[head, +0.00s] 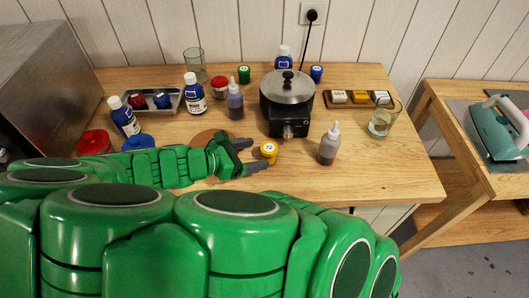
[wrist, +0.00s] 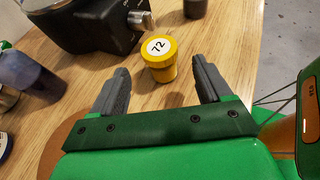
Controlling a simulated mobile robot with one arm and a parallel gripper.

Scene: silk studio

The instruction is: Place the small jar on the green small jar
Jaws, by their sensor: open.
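A small yellow jar (head: 268,151) with a white lid label reading 72 stands upright on the wooden table near its front edge. In the wrist view the yellow jar (wrist: 160,68) stands just ahead of my fingertips, in the gap between them. My gripper (head: 255,155) is open and empty, low over the table, left of the yellow jar; both fingers also show in the wrist view (wrist: 160,80). The green small jar (head: 244,75) stands upright at the back of the table, left of the pot, with a white label on its lid.
A lidded pot on a black heater (head: 287,119) stands between the yellow jar and the back. Dropper bottles (head: 235,101) and (head: 329,145) flank it. A blue jar (head: 316,74), red-and-white jar (head: 220,87), glass (head: 384,118) and metal tray (head: 168,112) stand around.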

